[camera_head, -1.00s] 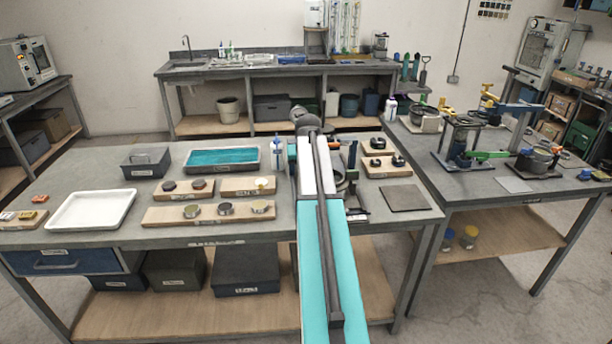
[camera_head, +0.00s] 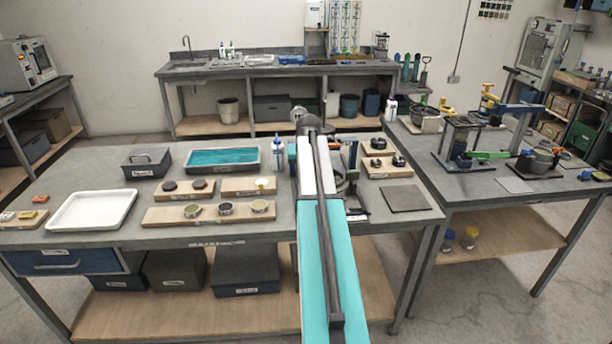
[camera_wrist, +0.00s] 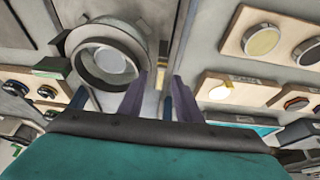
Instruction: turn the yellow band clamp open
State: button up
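My gripper (camera_wrist: 160,80) is open in the wrist view, its two purple fingers apart. A narrow yellow piece (camera_wrist: 161,75) shows between the fingertips, beside a grey round ring fixture (camera_wrist: 84,67); it may be the band clamp's lever, and I cannot tell whether the fingers touch it. In the head view my turquoise arm hides most of this fixture (camera_head: 341,180) on the near bench. My gripper is hidden there behind the arm. The clamp's band is not clearly seen.
Wooden boards with round pieces (camera_head: 208,216) lie left of the arm, with a white tray (camera_head: 92,209) farther left. A bottle (camera_head: 277,155) stands close to the arm. A grey plate (camera_head: 405,198) lies right. The right bench holds yellow-handled fixtures (camera_head: 488,92) and a green lever (camera_head: 487,155).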

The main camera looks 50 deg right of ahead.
jog(key=b+v, duration=0.2)
jog(key=v, duration=1.1)
jog(key=shift+r+b, duration=0.3)
jog(key=shift+b, duration=0.05)
jog(key=shift+s+a, duration=0.1)
jog(key=shift+s, duration=0.1)
